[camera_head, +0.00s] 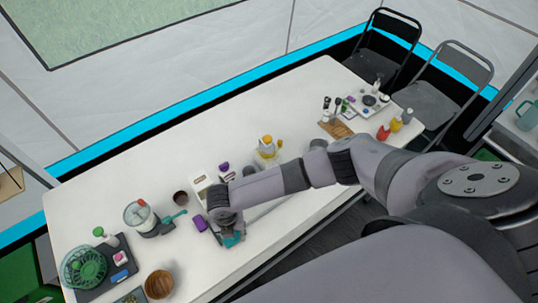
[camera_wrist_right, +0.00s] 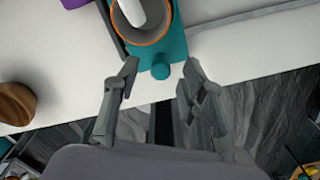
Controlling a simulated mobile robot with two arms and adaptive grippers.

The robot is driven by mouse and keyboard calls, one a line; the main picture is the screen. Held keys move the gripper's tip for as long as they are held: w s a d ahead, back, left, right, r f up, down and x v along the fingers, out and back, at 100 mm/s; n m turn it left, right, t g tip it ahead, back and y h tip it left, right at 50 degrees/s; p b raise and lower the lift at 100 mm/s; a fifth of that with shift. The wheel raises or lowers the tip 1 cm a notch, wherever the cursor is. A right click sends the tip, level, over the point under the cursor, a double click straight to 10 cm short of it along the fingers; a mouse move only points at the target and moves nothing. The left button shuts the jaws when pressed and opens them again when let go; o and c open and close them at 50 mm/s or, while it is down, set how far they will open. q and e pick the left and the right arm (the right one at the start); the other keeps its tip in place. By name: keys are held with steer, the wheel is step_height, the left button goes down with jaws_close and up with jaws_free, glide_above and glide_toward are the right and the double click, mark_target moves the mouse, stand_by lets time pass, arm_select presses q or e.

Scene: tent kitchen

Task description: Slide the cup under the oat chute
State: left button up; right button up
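My right gripper (camera_head: 231,238) reaches low over the near edge of the white table. In the right wrist view its two fingers (camera_wrist_right: 158,82) are apart with nothing between them. Just beyond the fingertips is a teal base with a round teal knob (camera_wrist_right: 160,71). A grey round vessel with an orange rim (camera_wrist_right: 142,25) stands on the teal base, with a pale cylinder in its mouth. I cannot tell for sure whether this is the cup under the chute. A dark brown cup (camera_head: 181,198) stands farther left. My arm hides much of the teal device. My left gripper is out of view.
A blender-like appliance (camera_head: 140,215), a green fan (camera_head: 84,267) and a wooden bowl (camera_head: 158,284) stand to the left. A purple item (camera_head: 200,223) is close beside my gripper. A yellow-topped jar (camera_head: 267,147) stands behind my arm.

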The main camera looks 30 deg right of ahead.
steer(key=shift+r, duration=0.5)
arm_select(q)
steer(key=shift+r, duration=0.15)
arm_select(e)
steer(key=shift+r, duration=1.95)
steer(key=shift+a, duration=0.1)
